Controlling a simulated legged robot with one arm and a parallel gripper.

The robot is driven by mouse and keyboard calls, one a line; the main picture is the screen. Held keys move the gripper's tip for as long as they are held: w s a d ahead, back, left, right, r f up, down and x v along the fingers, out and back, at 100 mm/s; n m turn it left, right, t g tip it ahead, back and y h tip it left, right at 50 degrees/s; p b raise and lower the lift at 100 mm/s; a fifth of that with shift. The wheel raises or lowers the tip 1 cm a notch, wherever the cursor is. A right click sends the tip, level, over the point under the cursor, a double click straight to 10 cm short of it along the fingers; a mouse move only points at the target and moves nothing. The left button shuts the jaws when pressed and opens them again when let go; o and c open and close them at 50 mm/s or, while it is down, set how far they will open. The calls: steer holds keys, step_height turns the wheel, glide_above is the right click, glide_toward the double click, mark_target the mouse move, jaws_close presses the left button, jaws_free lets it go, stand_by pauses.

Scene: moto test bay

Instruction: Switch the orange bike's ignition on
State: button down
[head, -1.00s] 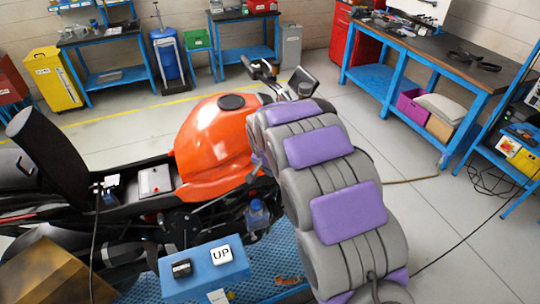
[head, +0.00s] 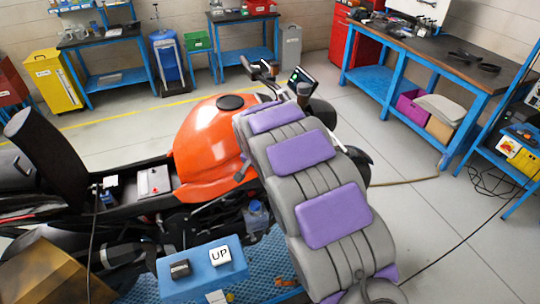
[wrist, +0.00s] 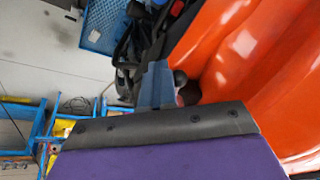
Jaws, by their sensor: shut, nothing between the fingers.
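The orange bike (head: 210,150) stands in the middle of the head view, its bare rear frame to the left and its handlebar (head: 262,70) at the far end. The dash display (head: 298,77) behind the bars shows a small green light. I cannot make out the ignition switch; my arm covers part of the front. In the wrist view my gripper (wrist: 157,66) is shut and empty, its blue-grey fingers close beside the orange bodywork (wrist: 240,50) and dark parts. I cannot tell whether it touches them. In the head view the gripper is hidden behind my arm.
A blue lift control box with an "UP" button (head: 220,256) is near the front. A long workbench (head: 440,60) stands at the right, with a blue side stand and cables by it. A yellow bin (head: 55,80) is at the back left.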

steer(key=shift+w+a+r, duration=0.15)
steer(key=shift+w+r, duration=0.05)
steer(key=shift+r, duration=0.25)
stand_by(0.4)
steer(key=shift+s+d+r, duration=0.2)
steer(key=shift+d+r, duration=0.05)
steer(key=shift+r, duration=0.1)
step_height(320, 180, up, 8)
steer(key=p, duration=0.1)
steer(key=shift+d+f+p, duration=0.15)
steer(key=shift+f+p, duration=0.1)
steer(key=shift+p, duration=0.05)
stand_by(0.4)
steer(key=shift+s, duration=0.1)
